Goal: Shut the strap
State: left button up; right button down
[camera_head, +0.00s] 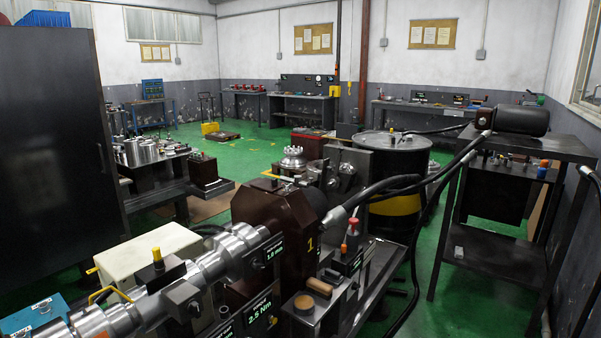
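The hydraulic fixture fills the lower middle of the head view. Its dark brown block (280,212) is marked with a yellow 1. A silver stepped cylinder (222,252) runs from the lower left up to this block. A black clamp-like piece with a yellow knob (160,268) sits on the cylinder. A curved yellow handle (110,293) stands near its lower left end. I cannot tell which part is the strap; no strap is clearly recognisable. Neither of my grippers shows in this view.
Black hoses (385,190) run from the fixture towards a dark metal rack (500,255) at the right. A black drum with a yellow band (395,160) stands behind the fixture. A tall dark cabinet (55,150) blocks the left. Green floor (250,150) is open behind.

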aim_at(322, 175)
jog(key=i+l+u, duration=0.2)
jog(key=l+u, duration=0.25)
jog(key=i+l+u, duration=0.1)
jog(key=l+u, duration=0.3)
jog(key=i+l+u, duration=0.1)
jog(key=l+u, duration=0.35)
jog(key=j, duration=0.1)
